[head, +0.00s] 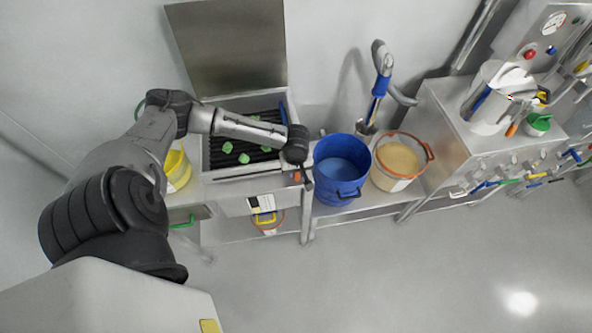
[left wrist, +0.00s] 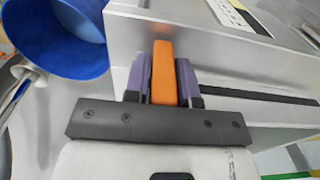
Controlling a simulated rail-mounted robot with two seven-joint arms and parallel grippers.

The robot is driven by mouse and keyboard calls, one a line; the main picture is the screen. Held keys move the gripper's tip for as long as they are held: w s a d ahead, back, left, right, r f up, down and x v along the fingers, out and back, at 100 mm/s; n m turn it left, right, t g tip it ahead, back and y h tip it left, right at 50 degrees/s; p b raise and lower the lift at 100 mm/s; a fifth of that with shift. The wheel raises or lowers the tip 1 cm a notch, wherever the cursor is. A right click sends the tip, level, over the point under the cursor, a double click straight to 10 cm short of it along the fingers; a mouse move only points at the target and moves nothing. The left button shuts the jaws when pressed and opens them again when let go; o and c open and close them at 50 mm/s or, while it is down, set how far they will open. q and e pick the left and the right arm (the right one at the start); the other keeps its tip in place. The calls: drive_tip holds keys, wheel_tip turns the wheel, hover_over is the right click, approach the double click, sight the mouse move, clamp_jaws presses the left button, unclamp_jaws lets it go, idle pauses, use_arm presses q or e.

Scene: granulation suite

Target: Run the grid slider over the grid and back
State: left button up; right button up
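The grid (head: 242,152) is a set of dark slats in an open steel housing, with several green lumps lying on it. A blue strip (head: 284,111) shows along its right edge, partly hidden by my left arm. The orange handle (head: 296,176), which seems to be the grid slider's, sticks out from the housing's front at its right end. In the left wrist view the orange handle (left wrist: 163,72) stands between the two purple-grey fingers of my left gripper (left wrist: 164,80), which look closed against both its sides. A dark slot (left wrist: 262,96) runs along the housing front. My right gripper is not in view.
A blue bucket (head: 341,168) stands just right of the gripper, with an orange-rimmed tub (head: 399,162) of tan material beyond it. A yellow bucket (head: 177,168) stands left of the housing. The raised steel lid (head: 230,47) is behind. The floor in front is clear.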

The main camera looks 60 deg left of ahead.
sight(254, 184)
use_arm(q)
clamp_jaws()
drive_tip(key=shift+s+r+p, duration=0.1)
drive_tip(key=shift+s+p, duration=0.15)
drive_tip(key=shift+p, duration=0.15)
drive_tip(key=s+p, duration=0.2)
drive_tip(key=s+a+p, duration=0.1)
drive_tip(key=s+p, duration=0.1)
drive_tip(key=shift+s+a, duration=0.2)
drive_tip(key=s+p, duration=0.1)
drive_tip(key=s+a+p, duration=0.1)
drive_tip(key=s+p, duration=0.2)
drive_tip(key=s, duration=0.1)
drive_tip(key=shift+s+a+p, duration=0.25)
drive_tip(key=shift+p, duration=0.15)
drive_tip(key=shift+s+a+p, duration=0.2)
drive_tip(key=shift+s+p, duration=0.25)
drive_tip(key=shift+s, duration=0.15)
drive_tip(key=shift+s+a+p, duration=0.15)
drive_tip(key=shift+s+p, duration=0.3)
drive_tip(key=shift+s, duration=0.15)
drive_tip(key=shift+s+a, duration=0.1)
drive_tip(key=shift+s, duration=0.25)
